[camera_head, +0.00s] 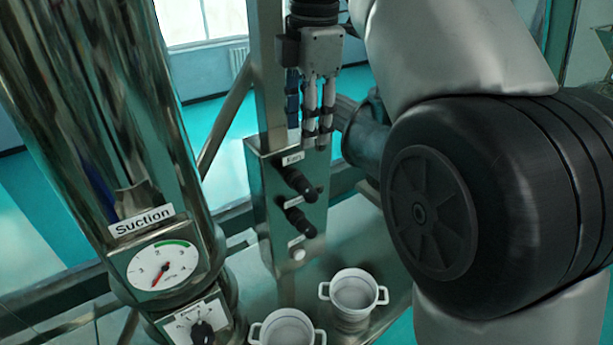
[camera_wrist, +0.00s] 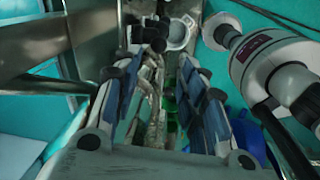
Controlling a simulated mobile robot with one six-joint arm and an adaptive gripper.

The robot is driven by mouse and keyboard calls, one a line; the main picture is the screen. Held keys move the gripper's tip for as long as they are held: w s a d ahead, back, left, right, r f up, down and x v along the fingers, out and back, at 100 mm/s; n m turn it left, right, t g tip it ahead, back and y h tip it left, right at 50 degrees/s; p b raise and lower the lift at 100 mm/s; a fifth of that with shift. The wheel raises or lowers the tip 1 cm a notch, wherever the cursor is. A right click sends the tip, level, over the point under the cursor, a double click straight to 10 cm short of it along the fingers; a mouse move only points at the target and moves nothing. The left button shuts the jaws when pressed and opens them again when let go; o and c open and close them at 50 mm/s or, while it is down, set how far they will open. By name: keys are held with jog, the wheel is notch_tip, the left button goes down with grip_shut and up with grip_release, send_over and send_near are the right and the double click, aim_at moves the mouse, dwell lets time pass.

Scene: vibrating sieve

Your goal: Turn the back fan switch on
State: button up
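The steel switch box (camera_head: 262,205) has a "Fan" label at its top. The other labels are too small to read. My gripper (camera_head: 318,138) points down at the top of the box, above both knobs. In the wrist view my gripper (camera_wrist: 162,68) has its blue-padded fingers apart, with no object held between them. Dark knobs (camera_wrist: 151,36) show just past the fingertips. Contact with the box cannot be told.
A steel column with a suction gauge (camera_head: 162,265) and a dial (camera_head: 203,332) stands at left. Two white two-handled pots, one at right (camera_head: 353,291) and one at left (camera_head: 287,329), are below the box. A white cylindrical device (camera_wrist: 265,62) is right of my gripper.

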aim_at(305, 189)
jog(key=f+b, duration=0.1)
jog(key=f, duration=0.4)
jog(key=w+f, duration=0.1)
jog(key=f, duration=0.4)
jog(key=f+b, duration=0.1)
jog(key=f, duration=0.4)
jog(key=shift+w+a+f+b, duration=0.25)
jog(key=shift+a+f+b, duration=0.05)
grip_shut()
